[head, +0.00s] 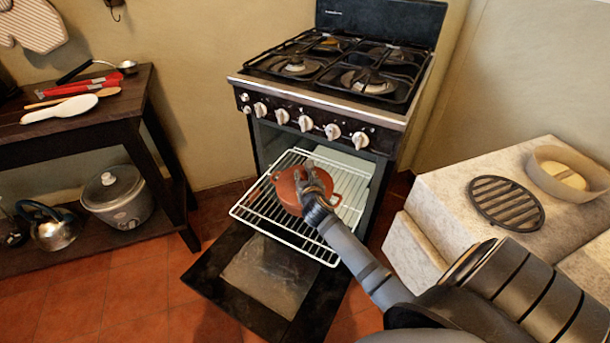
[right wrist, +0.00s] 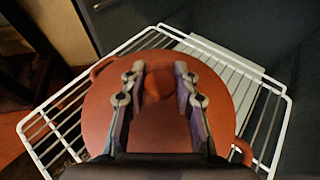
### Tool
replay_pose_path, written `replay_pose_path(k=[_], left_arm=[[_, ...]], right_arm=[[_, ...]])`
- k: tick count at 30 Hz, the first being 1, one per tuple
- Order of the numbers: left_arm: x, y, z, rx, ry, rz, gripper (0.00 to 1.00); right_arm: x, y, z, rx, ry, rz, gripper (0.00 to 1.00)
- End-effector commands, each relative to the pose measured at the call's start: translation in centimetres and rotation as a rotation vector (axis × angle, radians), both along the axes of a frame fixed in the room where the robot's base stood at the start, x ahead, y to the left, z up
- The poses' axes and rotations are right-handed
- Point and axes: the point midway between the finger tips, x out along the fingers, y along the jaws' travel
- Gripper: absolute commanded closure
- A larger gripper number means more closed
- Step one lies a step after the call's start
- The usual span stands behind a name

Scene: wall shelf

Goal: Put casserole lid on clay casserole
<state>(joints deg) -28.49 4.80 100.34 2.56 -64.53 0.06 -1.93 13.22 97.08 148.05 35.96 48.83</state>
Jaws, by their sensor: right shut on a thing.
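The round reddish-brown casserole lid (right wrist: 120,100) lies over the clay casserole, and its outline covers most of the pot. The clay casserole (head: 285,198) stands on the pulled-out oven rack; its side handles (right wrist: 241,153) stick out past the lid in the right wrist view. My right gripper (head: 312,180) reaches down from the lower right and is shut on the lid's knob (right wrist: 157,82), with a finger on each side. I cannot tell whether the lid rests fully on the rim. My left gripper is not in view.
The white wire rack (head: 250,215) extends from the oven over its open door (head: 255,285). The stove (head: 335,75) stands behind. A stone counter (head: 450,180) with a black grate (head: 506,203) is at right; a dark table (head: 100,120) is at left.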

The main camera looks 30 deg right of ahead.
Motion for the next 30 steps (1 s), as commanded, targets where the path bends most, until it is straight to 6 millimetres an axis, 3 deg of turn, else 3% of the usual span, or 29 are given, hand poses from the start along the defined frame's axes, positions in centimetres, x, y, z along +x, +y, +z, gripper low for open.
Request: replay_pose_path(k=[11,12,17,18,24,28,30], left_arm=[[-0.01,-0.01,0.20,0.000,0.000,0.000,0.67],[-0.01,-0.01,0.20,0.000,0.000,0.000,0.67],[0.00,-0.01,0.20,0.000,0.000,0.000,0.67],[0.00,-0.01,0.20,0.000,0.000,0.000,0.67],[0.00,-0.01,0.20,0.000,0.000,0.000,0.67],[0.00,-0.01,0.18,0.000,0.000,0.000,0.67],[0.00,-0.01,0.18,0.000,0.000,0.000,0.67]], right_arm=[[0.06,0.02,-0.06,-0.001,-0.003,0.001,1.00],[0.06,0.02,-0.06,-0.001,-0.003,0.001,0.69],[0.04,0.02,-0.10,-0.001,-0.002,0.001,0.47],[0.04,0.02,-0.11,0.000,-0.001,0.000,0.44],[0.01,0.01,-0.16,-0.001,0.000,0.000,0.44],[-0.05,0.00,-0.29,0.000,0.002,-0.001,0.27],[-0.03,0.00,-0.26,0.001,0.002,0.000,0.25]])
